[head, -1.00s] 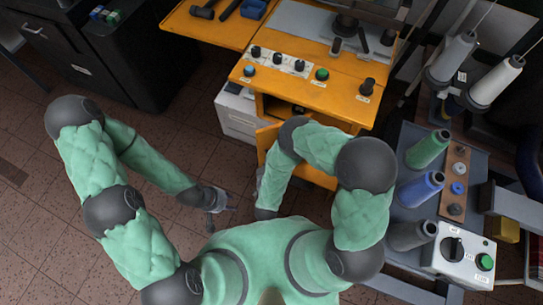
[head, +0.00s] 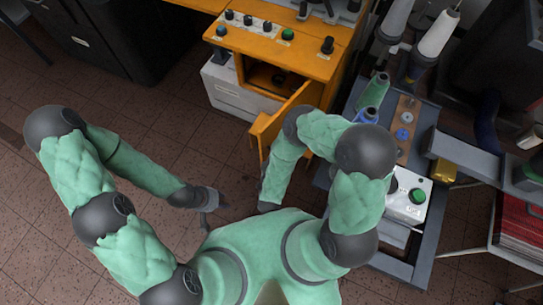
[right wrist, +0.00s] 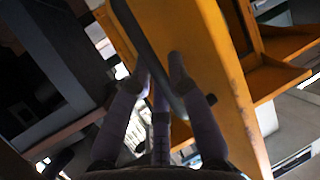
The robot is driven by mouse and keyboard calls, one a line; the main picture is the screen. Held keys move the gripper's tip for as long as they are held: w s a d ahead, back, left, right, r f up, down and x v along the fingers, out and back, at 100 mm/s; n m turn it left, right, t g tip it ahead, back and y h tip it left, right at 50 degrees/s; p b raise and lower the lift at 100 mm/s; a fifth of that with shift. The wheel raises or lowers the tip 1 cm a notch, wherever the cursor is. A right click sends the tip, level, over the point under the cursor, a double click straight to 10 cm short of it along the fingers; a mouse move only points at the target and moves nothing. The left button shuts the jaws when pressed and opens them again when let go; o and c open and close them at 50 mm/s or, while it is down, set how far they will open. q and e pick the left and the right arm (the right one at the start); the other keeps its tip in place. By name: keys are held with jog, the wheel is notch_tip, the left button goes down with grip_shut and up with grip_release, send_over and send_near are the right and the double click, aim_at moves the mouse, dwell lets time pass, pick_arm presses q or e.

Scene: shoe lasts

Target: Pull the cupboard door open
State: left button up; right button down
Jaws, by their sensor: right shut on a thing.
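The orange cupboard door (head: 291,103) stands open at an angle below the orange machine table (head: 318,62). The dark inside of the cupboard (head: 262,74) shows to its left. In the right wrist view the orange door face (right wrist: 205,60) fills the upper middle. My right gripper (right wrist: 158,66) is shut on the dark bar handle (right wrist: 150,42), with fingers on either side of it. My right arm hides this grip in the head view. My left gripper (head: 217,204) is open and empty above the floor, apart from the door.
A white drawer unit (head: 235,95) stands left of the cupboard. A grey thread stand with a green spool (head: 374,91) and a control box (head: 408,197) is close on my right. The tiled floor (head: 150,135) on the left is clear.

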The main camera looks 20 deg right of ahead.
dwell(0.3)
jog(key=c, duration=1.2)
grip_release()
jog(key=shift+o, duration=0.2)
jog(key=shift+r, duration=0.1)
